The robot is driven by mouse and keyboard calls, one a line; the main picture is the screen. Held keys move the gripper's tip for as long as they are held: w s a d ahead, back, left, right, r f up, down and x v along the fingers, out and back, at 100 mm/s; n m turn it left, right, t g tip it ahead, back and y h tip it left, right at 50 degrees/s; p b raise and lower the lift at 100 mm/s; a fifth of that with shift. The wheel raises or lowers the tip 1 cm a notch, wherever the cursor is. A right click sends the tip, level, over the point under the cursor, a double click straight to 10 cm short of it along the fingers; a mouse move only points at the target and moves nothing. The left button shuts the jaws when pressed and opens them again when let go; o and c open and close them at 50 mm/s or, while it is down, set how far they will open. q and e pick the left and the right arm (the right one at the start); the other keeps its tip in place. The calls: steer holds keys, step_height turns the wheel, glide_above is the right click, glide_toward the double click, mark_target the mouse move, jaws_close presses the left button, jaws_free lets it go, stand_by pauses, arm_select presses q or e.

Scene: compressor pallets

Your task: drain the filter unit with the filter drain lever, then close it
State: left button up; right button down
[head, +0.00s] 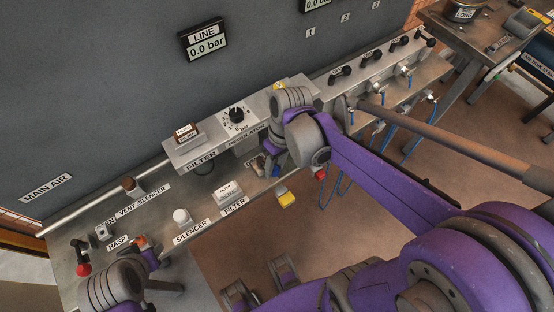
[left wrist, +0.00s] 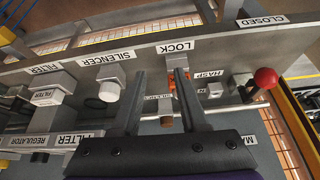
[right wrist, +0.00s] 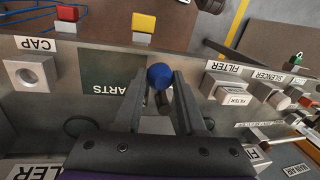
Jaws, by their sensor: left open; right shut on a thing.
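The filter unit (head: 200,153) is a grey box on the back rail, labelled FILTER, with a small FILTER tag block on top. In the right wrist view, a blue ball knob (right wrist: 160,75), which looks like the filter drain lever's, sits at my right fingertips. My right gripper (right wrist: 160,92) is shut on this lever; its shaft is mostly hidden between the fingers. In the head view my right gripper (head: 270,168) is just right of the filter unit, largely hidden by its own wrist. My left gripper (left wrist: 160,78) is open near the LOCK and HASP labels.
A white FILTER block (head: 228,192) and a white silencer knob (head: 181,216) stand on the front shelf. A red ball lever (left wrist: 266,77) is near the left gripper. The LINE display (head: 205,47) reads 0.0 bar. Valves (head: 370,57) line the right.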

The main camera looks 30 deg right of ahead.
steer(key=shift+s+a+m+t, duration=0.15)
steer(key=shift+a+m, duration=0.25)
steer(key=shift+m, duration=0.5)
steer(key=shift+s+a+m+t, duration=0.15)
steer(key=shift+a+m, duration=0.2)
steer(key=shift+m, duration=0.55)
steer(key=c, duration=0.8)
jaws_free()
steer(key=r, duration=0.3)
steer(key=d+r+p, duration=0.1)
steer(key=r, duration=0.3)
steer(key=d+r+p, duration=0.1)
steer(key=r, duration=0.2)
steer(key=shift+s+r, duration=0.1)
steer(key=shift+r, duration=0.25)
steer(key=n+t+h+p, duration=0.1)
steer(key=t+h+p, duration=0.1)
steer(key=t, duration=0.3)
glide_toward(278, 169)
steer(key=shift+w+a+f, duration=0.25)
steer(key=shift+a+f, duration=0.1)
steer(key=shift+f, duration=0.3)
steer(key=shift+w+a+f, duration=0.25)
steer(key=shift+a+f, duration=0.1)
steer(key=shift+f, duration=0.35)
